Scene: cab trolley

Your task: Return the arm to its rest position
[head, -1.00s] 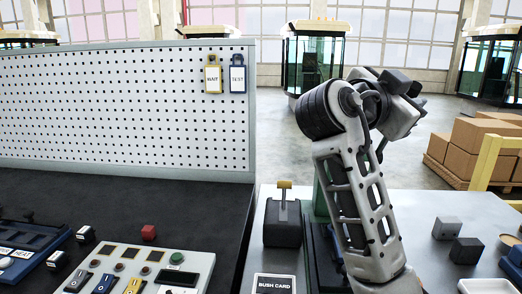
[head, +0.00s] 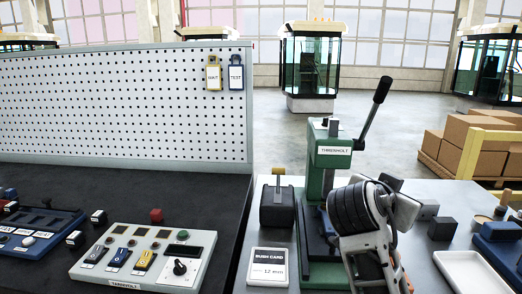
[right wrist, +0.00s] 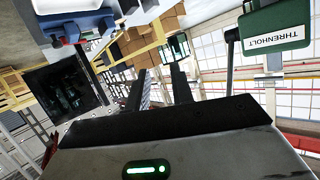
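My right arm (head: 365,225) rises from the bottom edge in the head view, in front of the right part of the green press (head: 328,165). Its wrist is folded low and its gripper is mostly hidden behind the arm links there. In the right wrist view the two dark fingers of my right gripper (right wrist: 160,88) stand apart with nothing between them. That view is tilted, and the press's green label head (right wrist: 275,30) shows at its upper right. My left arm and gripper are not in view.
The press lever (head: 375,110) points up right. Dark blocks (head: 441,228) and a white tray (head: 475,272) lie right. A control panel (head: 140,260) and pegboard (head: 120,105) are left.

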